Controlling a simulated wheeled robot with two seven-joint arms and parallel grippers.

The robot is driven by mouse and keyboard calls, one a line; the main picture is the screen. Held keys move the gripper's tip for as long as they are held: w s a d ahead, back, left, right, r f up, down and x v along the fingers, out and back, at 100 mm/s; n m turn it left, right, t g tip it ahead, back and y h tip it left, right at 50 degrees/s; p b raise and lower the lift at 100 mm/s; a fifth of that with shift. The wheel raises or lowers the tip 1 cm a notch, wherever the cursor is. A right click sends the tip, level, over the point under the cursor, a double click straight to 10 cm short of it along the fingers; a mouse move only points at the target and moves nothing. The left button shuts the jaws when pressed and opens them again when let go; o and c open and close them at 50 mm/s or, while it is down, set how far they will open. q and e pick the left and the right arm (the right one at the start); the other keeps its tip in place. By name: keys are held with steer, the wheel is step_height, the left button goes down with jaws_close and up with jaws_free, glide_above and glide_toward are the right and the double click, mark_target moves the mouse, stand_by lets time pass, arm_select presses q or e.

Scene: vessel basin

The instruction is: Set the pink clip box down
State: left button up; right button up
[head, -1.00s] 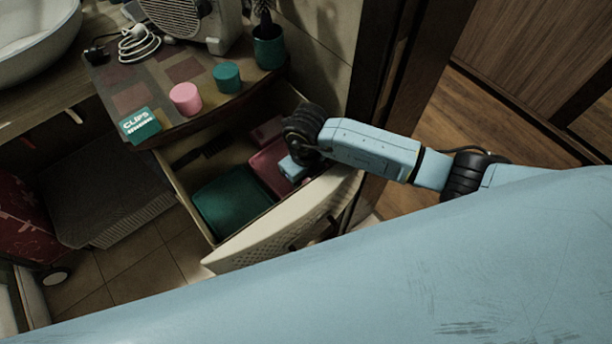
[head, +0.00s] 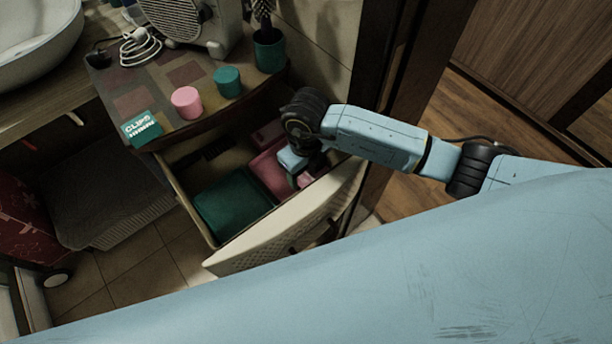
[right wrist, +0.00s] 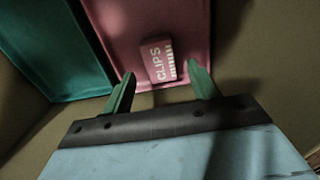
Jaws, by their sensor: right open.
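The pink clip box (right wrist: 160,62), with white "CLIPS" lettering, lies in the pink tray (right wrist: 190,20) inside the open drawer, near one end of the tray. In the head view a small pink piece of it (head: 305,181) shows beside my right gripper (head: 296,178). In the right wrist view the green fingers of my right gripper (right wrist: 161,82) are spread apart and empty, with the box just beyond their tips. The pink tray also shows in the head view (head: 268,174), partly hidden by the gripper. My left gripper is not in view.
A teal tray (head: 232,205) lies beside the pink one in the drawer (head: 285,225). On the counter above stand a teal clip box (head: 141,128), a pink cup (head: 187,102), a teal cup (head: 227,81) and a dark green pot (head: 269,50). A door frame rises behind my right arm.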

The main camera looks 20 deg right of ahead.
mark_target(306, 181)
step_height(306, 181, up, 8)
steer(key=shift+f, duration=0.25)
